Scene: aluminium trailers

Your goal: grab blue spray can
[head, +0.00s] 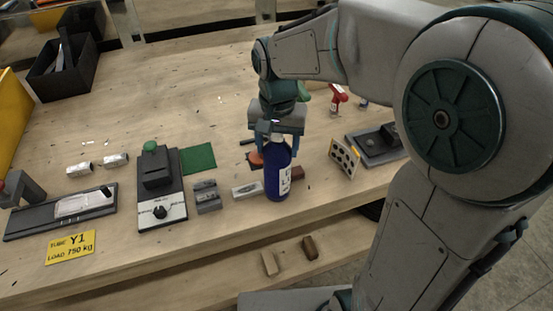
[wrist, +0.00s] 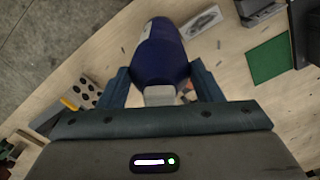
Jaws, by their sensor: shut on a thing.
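The blue spray can (head: 277,173) has a dark blue body, a white label and a light cap, and is upright near the front edge of the wooden workbench (head: 225,97). My gripper (head: 277,139) is above and behind it, shut on its upper part. In the wrist view the can (wrist: 160,52) lies between the two fingers of my gripper (wrist: 163,88), its light top towards the palm. The head view does not clearly show whether its base touches the bench.
A black-and-white device (head: 158,190) and grey metal blocks (head: 206,196) stand left of the can, near a green mat (head: 198,158). A perforated plate (head: 344,157) stands to the right. A yellow label (head: 70,247) is at the bench's front edge. Black bins (head: 63,68) stand back left.

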